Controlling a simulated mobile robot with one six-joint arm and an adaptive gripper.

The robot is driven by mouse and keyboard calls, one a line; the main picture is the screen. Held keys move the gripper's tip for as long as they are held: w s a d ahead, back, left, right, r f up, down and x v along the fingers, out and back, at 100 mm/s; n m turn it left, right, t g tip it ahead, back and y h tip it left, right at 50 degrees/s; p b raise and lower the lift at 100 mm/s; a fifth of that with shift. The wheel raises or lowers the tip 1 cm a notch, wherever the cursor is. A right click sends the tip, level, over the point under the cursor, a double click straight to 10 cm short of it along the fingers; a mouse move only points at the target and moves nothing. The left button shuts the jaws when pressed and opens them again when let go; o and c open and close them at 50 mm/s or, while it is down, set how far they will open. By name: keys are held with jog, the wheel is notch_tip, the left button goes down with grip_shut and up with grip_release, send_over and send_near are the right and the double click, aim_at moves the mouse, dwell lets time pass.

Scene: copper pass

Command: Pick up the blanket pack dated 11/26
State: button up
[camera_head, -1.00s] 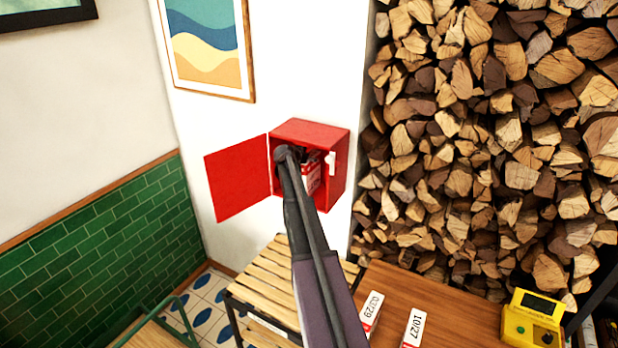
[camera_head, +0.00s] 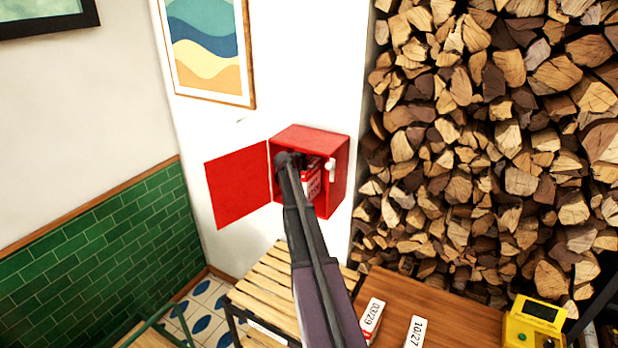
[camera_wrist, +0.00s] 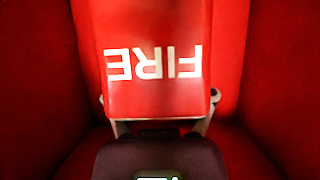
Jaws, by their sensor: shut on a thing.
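A red pack (camera_wrist: 158,85) with white letters FIRE, upside down in the wrist view, is between the two fingers of my gripper (camera_wrist: 160,100). My gripper is shut on it inside the open red wall cabinet (camera_head: 338,187). In the head view the pack (camera_head: 312,183) shows red and white beside my gripper (camera_head: 299,160), partly hidden by my arm. I cannot read a date on it. Two other packs lie on the wooden table, one marked 03/29 (camera_head: 372,318) and one marked 10/27 (camera_head: 415,333).
The cabinet's door (camera_head: 238,185) hangs open to the left. Red cabinet walls (camera_wrist: 38,70) stand close on both sides of the pack. A slatted wooden bench (camera_head: 270,280) is below. A yellow device (camera_head: 533,325) stands on the table (camera_head: 450,308), before stacked firewood (camera_head: 490,150).

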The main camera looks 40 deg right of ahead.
jog(key=shift+r, duration=0.1)
jog(key=shift+r+p, duration=0.65)
jog(key=shift+p, duration=0.15)
jog(key=s+a, duration=0.3)
jog(key=a, duration=0.5)
jog(key=s+a, duration=0.4)
jog(key=a, duration=0.4)
jog(key=shift+a, duration=0.35)
jog(key=shift+f, duration=0.1)
